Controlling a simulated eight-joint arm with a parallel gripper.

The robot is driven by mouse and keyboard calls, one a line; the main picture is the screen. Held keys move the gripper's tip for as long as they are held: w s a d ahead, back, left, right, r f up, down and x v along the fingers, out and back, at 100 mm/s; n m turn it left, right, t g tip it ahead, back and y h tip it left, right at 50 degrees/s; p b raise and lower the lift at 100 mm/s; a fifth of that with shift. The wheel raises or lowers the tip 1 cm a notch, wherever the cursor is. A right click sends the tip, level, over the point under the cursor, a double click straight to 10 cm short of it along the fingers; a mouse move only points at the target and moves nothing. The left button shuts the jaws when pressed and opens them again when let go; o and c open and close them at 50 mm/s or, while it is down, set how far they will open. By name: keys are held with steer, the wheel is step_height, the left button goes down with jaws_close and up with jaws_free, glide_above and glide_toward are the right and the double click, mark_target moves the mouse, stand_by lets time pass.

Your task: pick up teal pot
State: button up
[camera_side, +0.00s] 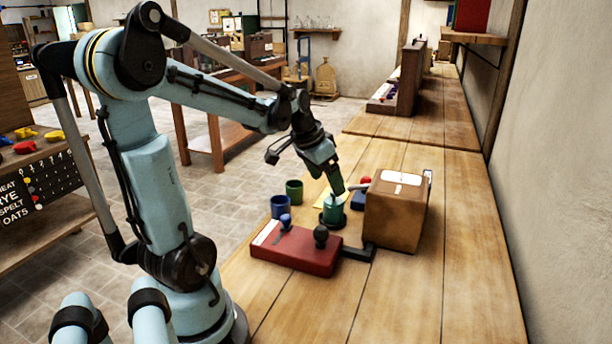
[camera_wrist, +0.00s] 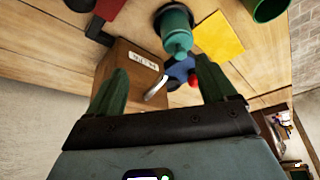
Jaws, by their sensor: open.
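The teal pot (camera_side: 333,212) stands on the bench on a dark round base, between the red box and the cardboard box. In the wrist view the teal pot (camera_wrist: 176,32) shows at the top, beyond my fingertips, with a narrower rounded top. My gripper (camera_side: 341,186) is just above the pot in the side view, with its fingers partly overlapping the line to it. In the wrist view my gripper (camera_wrist: 160,68) has its two green fingers wide apart, with nothing held between them.
A cardboard box (camera_side: 398,212) stands close at right. A red box (camera_side: 292,251) with knobs lies in front. A blue pot (camera_side: 280,207) and a green pot (camera_side: 294,189) stand to the left. A yellow sheet (camera_wrist: 220,37) lies beside the teal pot.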

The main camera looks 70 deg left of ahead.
mark_target(331, 201)
steer(key=a+f, duration=0.1)
steer(key=f, duration=0.1)
steer(key=w+a+f, duration=0.1)
steer(key=f, duration=0.1)
steer(key=w+a+f, duration=0.1)
steer(key=f, duration=0.2)
steer(key=shift+a, duration=0.2)
steer(key=shift+w+x, duration=0.15)
steer(key=shift+x, duration=0.8)
steer(key=shift+w+x, duration=0.15)
steer(key=shift+x, duration=0.8)
steer(key=shift+w+f, duration=0.25)
steer(key=shift+f, duration=0.3)
steer(key=shift+c, duration=0.4)
steer(key=c, duration=1.4)
steer(key=shift+r, duration=0.2)
